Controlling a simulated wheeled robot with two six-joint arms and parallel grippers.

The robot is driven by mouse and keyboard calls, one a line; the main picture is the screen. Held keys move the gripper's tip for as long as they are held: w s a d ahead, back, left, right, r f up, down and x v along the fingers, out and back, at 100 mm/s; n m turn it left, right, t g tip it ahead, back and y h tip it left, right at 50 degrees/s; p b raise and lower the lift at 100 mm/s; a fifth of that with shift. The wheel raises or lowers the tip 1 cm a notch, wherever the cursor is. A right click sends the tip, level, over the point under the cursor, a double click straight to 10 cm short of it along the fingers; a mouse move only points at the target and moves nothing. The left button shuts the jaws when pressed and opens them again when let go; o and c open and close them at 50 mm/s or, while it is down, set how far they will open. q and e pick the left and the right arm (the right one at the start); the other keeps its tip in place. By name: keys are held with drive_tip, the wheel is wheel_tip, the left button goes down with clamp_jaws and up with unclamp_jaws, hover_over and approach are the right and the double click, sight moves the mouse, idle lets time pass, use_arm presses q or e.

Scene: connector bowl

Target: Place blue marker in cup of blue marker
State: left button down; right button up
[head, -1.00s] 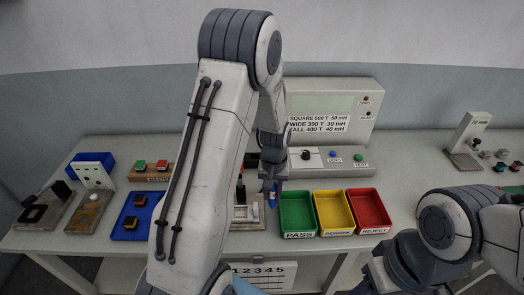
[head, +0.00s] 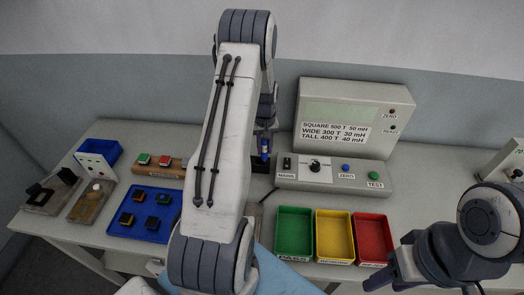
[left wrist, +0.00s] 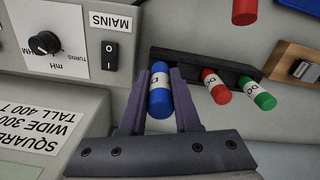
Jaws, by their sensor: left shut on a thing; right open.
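My left gripper (head: 264,150) is shut on the blue marker (head: 265,146), beside the left end of the grey test panel. In the left wrist view the blue marker (left wrist: 159,92) stands between the two fingers (left wrist: 157,103). It is at the end of a black rack (left wrist: 205,64) that also holds a red marker (left wrist: 215,86) and a green marker (left wrist: 257,94). I cannot tell whether the blue marker's lower end is inside its cup. My right gripper (head: 383,279) is open, low at the right, away from the markers.
The test panel (head: 333,178) stands close beside the left gripper. Green (head: 294,235), yellow (head: 335,236) and red (head: 373,238) trays are in front of it. A blue tray (head: 125,232) with several dark parts lies to the left. A red cylinder (left wrist: 244,11) shows at the wrist view's top edge.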

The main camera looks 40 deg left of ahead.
use_arm(q)
drive_tip(key=f, duration=0.1)
drive_tip(key=a+f+p, duration=0.1)
drive_tip(key=f, duration=0.1)
drive_tip(key=a+f+p, duration=0.1)
drive_tip(key=shift+w+f, duration=0.2)
drive_tip(key=shift+f, duration=0.45)
drive_tip(key=shift+f, duration=0.2)
drive_tip(key=c, duration=0.6)
unclamp_jaws()
